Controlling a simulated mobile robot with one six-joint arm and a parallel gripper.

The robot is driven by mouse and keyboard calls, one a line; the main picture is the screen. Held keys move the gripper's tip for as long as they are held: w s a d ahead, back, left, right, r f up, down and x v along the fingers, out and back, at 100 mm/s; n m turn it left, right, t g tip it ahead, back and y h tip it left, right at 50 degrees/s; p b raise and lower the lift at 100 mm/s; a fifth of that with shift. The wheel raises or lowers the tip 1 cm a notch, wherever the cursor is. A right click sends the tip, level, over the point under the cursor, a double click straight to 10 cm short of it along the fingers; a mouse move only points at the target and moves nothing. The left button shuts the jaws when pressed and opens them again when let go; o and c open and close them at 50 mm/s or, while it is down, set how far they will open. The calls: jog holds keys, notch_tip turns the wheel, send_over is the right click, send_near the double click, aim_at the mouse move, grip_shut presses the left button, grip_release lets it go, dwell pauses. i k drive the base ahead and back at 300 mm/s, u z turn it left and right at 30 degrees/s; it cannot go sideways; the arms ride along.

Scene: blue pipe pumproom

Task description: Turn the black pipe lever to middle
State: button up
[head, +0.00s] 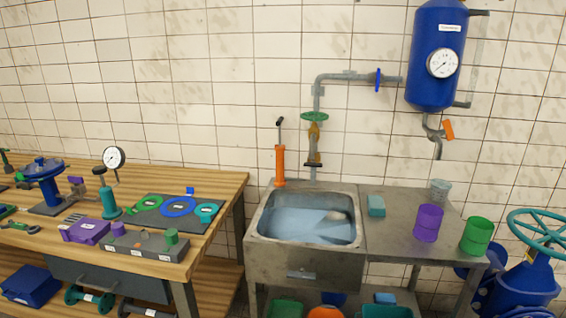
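The black pipe lever (314,164) shows as a small dark bar on the vertical pipe (313,174) above the sink's back edge. It sits just below a brass-coloured fitting (314,144). It looks roughly level across the pipe, but it is too small to tell its exact setting. A green handwheel (314,116) is higher on the same pipe. My gripper is not in view.
A metal sink (259,268) holds water, with an orange hand pump (280,165) behind it. A purple cup (428,223) and green cup (477,235) stand right. A wooden bench (215,183) with parts is left. A blue tank (436,85) hangs upper right.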

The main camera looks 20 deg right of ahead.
aim_at(313, 164)
jog(key=u, duration=0.65)
jog(key=i, duration=1)
jog(key=u, duration=0.6)
